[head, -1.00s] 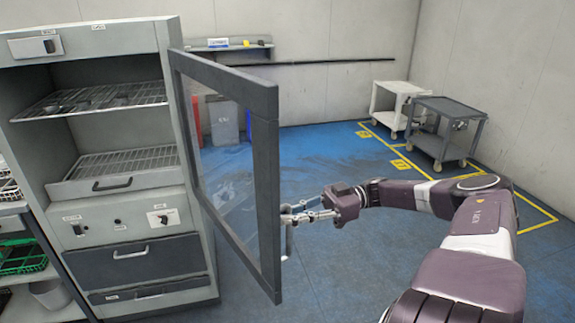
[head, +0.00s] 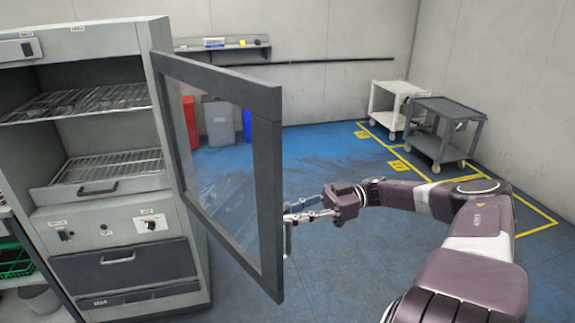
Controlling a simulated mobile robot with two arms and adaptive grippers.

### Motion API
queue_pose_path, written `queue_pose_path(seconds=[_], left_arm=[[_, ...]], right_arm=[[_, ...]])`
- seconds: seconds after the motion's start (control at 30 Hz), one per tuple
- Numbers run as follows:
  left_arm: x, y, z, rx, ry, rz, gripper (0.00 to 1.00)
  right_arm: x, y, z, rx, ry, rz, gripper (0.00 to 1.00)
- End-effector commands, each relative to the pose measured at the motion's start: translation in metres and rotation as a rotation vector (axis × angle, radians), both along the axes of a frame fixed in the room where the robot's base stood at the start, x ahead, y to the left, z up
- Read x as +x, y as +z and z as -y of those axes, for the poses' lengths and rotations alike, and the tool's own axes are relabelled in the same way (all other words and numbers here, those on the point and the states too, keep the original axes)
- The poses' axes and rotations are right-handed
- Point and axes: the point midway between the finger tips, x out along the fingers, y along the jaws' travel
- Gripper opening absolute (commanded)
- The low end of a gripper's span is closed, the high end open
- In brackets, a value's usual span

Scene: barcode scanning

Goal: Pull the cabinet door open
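The cabinet (head: 125,215) stands at the left, its upper compartment open to view with wire racks inside. Its glass door (head: 270,190), in a dark grey frame, stands swung wide open on its right-side hinge. The door handle (head: 288,240) is a vertical bar on the door's outer face near the free edge, partly hidden by the door frame and fingers. My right gripper (head: 298,213) is at the handle, its fingers around or against it; I cannot tell how firmly they are closed. My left gripper is not in view.
A white cart (head: 392,105) and a grey cart (head: 440,125) stand at the back right inside yellow floor lines. Red, grey and blue bins (head: 219,122) show by the back wall, partly through the glass. The blue floor (head: 340,280) is clear around the door.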

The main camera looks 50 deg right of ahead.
Motion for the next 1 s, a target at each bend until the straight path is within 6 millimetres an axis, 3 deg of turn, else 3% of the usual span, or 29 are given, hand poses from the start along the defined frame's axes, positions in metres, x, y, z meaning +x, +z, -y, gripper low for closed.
queue_pose_path(seconds=[0.1, 0.43, 0.8, 1.0], left_arm=[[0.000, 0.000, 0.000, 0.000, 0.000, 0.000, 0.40], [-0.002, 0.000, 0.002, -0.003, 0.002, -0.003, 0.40], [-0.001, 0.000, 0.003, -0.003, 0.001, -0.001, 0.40], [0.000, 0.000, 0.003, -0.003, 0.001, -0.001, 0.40]], right_arm=[[0.000, 0.000, 0.000, 0.000, 0.000, 0.000, 0.28], [-0.002, -0.001, 0.004, -0.001, -0.003, 0.000, 0.28], [-0.026, 0.000, 0.049, -0.001, -0.005, 0.003, 0.28], [-0.034, 0.000, 0.063, -0.001, -0.003, 0.003, 0.28]])
